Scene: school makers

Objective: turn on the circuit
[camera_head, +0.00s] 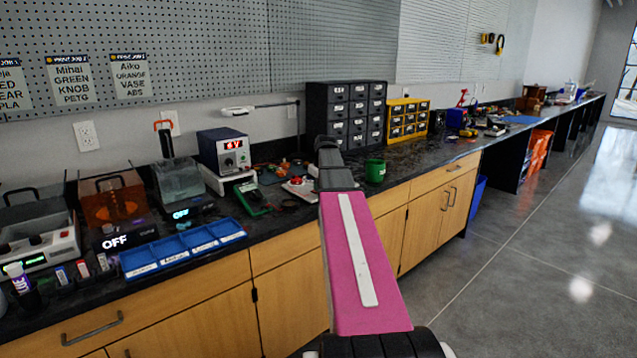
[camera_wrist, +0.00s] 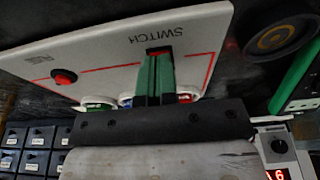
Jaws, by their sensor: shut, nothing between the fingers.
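A white circuit board (camera_wrist: 110,50) with red printed lines fills the upper part of the wrist view, with the word SWITCH printed upside down. My gripper (camera_wrist: 157,60) has its two green fingers shut together, empty, over a red switch (camera_wrist: 158,51). The fingers hide most of the switch, so I cannot tell its position or whether they touch it. A red round part (camera_wrist: 64,77) sits at the board's left and does not clearly glow. In the head view the board (camera_head: 299,188) lies on the counter beside my gripper (camera_head: 327,143), whose tips are unclear there.
A power supply (camera_head: 223,152) with a lit red display stands left of the board. A green mug (camera_head: 375,171) stands close on the right. A black drawer cabinet (camera_head: 346,112) is behind. A blue tray (camera_head: 182,249) lies at the counter's front left.

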